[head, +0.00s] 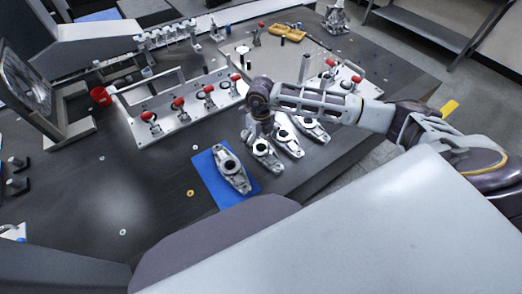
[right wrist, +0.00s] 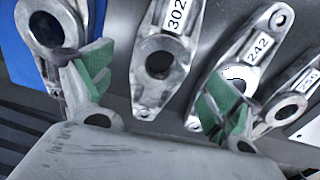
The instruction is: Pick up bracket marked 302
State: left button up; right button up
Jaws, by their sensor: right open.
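The bracket marked 302 (right wrist: 160,48) is a grey metal part with a round bore and a white label, central in the right wrist view. In the head view the same bracket (head: 265,155) lies on the dark table just right of the blue mat. My right gripper (right wrist: 157,88) is open, with green-padded fingers spread to either side of this bracket's near part and nothing held between them. In the head view my right gripper (head: 261,128) is over the bracket's far end and hides it. Whether the fingers touch it is unclear. My left gripper is not in view.
Another bracket (head: 231,171) lies on the blue mat (head: 207,177). A bracket marked 242 (right wrist: 242,58) and a further labelled one (right wrist: 293,100) lie close on the right. A fixture plate with red-knobbed clamps (head: 186,107) stands behind. The table's left middle is mostly clear.

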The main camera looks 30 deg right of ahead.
aim_at(261, 147)
jog(key=shift+d+f, duration=0.1)
jog(key=shift+f, duration=2.55)
jog(key=shift+w+r, duration=0.1)
jog(key=c, duration=1.5)
jog(key=shift+r, duration=0.15)
notch_tip(261, 147, up, 10)
